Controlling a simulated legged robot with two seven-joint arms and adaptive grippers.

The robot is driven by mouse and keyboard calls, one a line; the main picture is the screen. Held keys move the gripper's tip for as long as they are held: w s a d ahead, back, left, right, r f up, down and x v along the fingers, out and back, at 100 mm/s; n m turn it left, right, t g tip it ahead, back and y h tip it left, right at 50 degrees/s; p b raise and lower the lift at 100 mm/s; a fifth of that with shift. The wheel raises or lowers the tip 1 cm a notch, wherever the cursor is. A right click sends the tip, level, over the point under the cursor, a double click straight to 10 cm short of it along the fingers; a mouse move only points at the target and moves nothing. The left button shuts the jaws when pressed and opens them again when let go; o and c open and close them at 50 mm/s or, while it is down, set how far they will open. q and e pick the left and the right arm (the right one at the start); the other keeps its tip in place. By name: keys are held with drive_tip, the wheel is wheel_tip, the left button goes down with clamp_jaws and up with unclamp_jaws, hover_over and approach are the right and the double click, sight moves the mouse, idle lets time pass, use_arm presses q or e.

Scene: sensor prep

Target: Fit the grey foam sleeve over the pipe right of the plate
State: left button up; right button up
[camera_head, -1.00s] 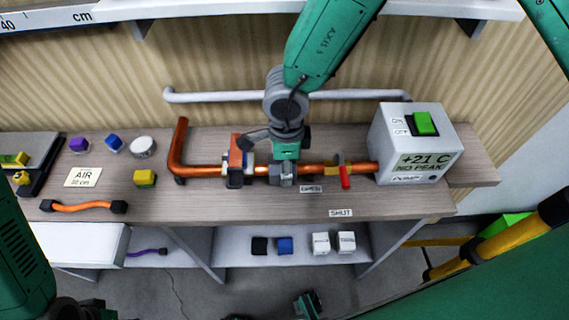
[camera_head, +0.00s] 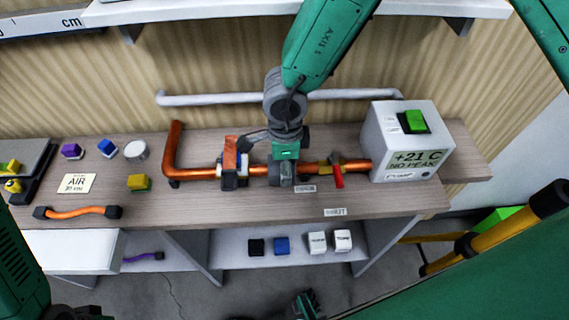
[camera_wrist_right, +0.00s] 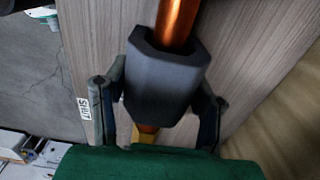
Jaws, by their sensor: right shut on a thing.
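The copper pipe (camera_head: 202,171) runs along the bench, bends up at its left end and meets the grey box at right. Just right of this, my right gripper (camera_head: 282,172) is at the pipe. The wrist view shows the right gripper (camera_wrist_right: 158,105) shut on the dark grey foam sleeve (camera_wrist_right: 160,85), a finger on each side. The copper pipe (camera_wrist_right: 177,20) enters the sleeve's far end and shows again below it. I cannot tell how fully the sleeve surrounds the pipe. My left gripper is not clearly visible.
A red-handled valve (camera_head: 337,172) sits right of my gripper, before the grey pump box (camera_head: 410,142). A white pipe (camera_head: 230,99) runs behind.

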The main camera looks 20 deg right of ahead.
drive_tip(key=shift+d+f, duration=0.3)
drive_tip(key=shift+f, duration=0.05)
drive_tip(key=shift+a+f, duration=0.15)
drive_tip(key=shift+a, duration=0.05)
idle(0.4)
drive_tip(key=o, duration=1.4)
drive_tip(key=shift+d, duration=0.1)
drive_tip(key=shift+o, duration=0.2)
drive_tip(key=shift+r+p, duration=3.4)
drive_tip(key=shift+r, duration=0.1)
